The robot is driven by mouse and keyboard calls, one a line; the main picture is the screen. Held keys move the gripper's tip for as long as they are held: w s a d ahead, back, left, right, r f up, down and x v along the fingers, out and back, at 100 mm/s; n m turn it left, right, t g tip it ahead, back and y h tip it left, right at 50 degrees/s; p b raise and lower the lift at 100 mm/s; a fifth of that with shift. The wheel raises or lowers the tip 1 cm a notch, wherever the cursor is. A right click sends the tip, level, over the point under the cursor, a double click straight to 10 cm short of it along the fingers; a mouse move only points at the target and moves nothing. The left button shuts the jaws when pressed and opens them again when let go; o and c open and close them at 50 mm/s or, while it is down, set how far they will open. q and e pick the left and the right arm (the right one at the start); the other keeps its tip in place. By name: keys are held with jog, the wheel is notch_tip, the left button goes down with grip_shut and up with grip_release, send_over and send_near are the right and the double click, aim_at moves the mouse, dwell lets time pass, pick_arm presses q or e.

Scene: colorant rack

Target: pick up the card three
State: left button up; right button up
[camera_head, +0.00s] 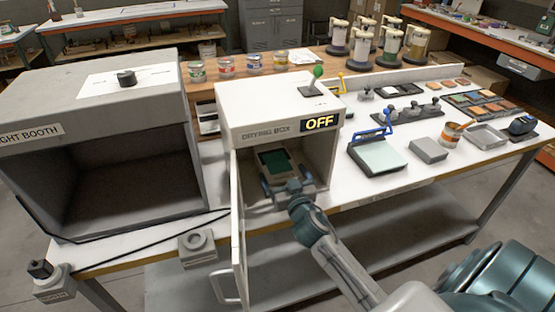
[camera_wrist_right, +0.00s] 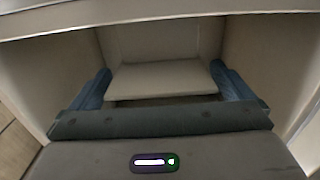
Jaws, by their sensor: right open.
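A dark green card (camera_head: 277,161) lies inside the open drying box (camera_head: 262,105). I see no number on it, so I cannot tell whether it is card three. My right gripper (camera_head: 284,179) reaches into the box from the front, just on the near side of the green card. Its two blue fingers are spread wide. In the right wrist view the open fingers (camera_wrist_right: 160,75) stand on either side of a pale flat slab (camera_wrist_right: 160,82), with nothing visibly gripped. The green colour does not show there. My left gripper is not in view.
The box's walls and its open door (camera_head: 238,225) stand close around my right arm. The light booth (camera_head: 110,130) is at the left. A pad with a blue handle (camera_head: 378,155) and a grey block (camera_head: 429,150) are to the right. Several coloured cards (camera_head: 480,104) lie farther right.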

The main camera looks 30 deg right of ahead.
jog(key=shift+w, duration=0.25)
jog(key=c, duration=0.8)
